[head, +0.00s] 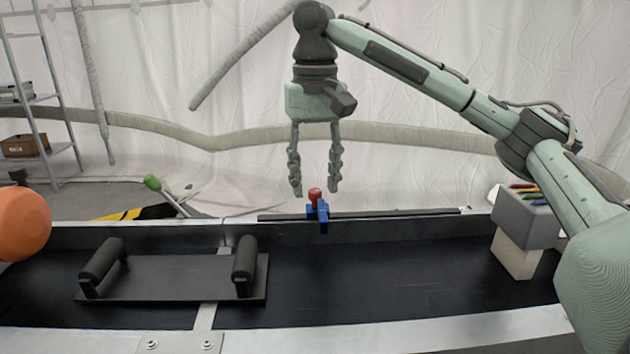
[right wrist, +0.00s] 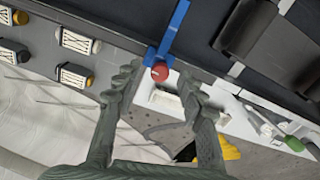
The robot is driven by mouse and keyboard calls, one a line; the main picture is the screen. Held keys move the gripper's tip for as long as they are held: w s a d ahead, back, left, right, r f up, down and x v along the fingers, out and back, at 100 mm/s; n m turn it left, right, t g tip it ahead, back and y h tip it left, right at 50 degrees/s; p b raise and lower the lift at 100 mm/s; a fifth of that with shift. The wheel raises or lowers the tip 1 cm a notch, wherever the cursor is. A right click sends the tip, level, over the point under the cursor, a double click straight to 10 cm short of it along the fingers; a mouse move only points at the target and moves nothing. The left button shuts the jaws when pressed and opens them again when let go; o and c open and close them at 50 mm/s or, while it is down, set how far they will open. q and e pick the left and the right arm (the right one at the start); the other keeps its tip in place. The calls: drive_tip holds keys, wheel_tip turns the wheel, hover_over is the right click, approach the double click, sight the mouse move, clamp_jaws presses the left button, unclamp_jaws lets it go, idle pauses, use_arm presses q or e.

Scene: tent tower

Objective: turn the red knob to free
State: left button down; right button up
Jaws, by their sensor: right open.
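The red knob (head: 315,194) sits on top of a blue fitting (head: 323,215) at the far edge of the black bench, near the middle of the head view. In the right wrist view the knob (right wrist: 160,71) lies at the tips of the fingers, with a blue bar (right wrist: 174,32) running up from it. My right gripper (head: 315,190) points down from above, open, with one finger on each side of the knob and apart from it. In the right wrist view the gripper (right wrist: 152,80) holds nothing. My left gripper is not in view.
A black plate with two padded rollers (head: 170,278) lies on the bench at left. An orange ball (head: 22,223) is at the far left edge. A grey box with coloured items (head: 526,225) stands at right.

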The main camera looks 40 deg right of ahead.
sight(315, 191)
drive_tip(key=shift+f, duration=0.45)
clamp_jaws()
drive_tip(key=shift+n, duration=2.8)
unclamp_jaws()
wheel_tip(315, 191, up, 12)
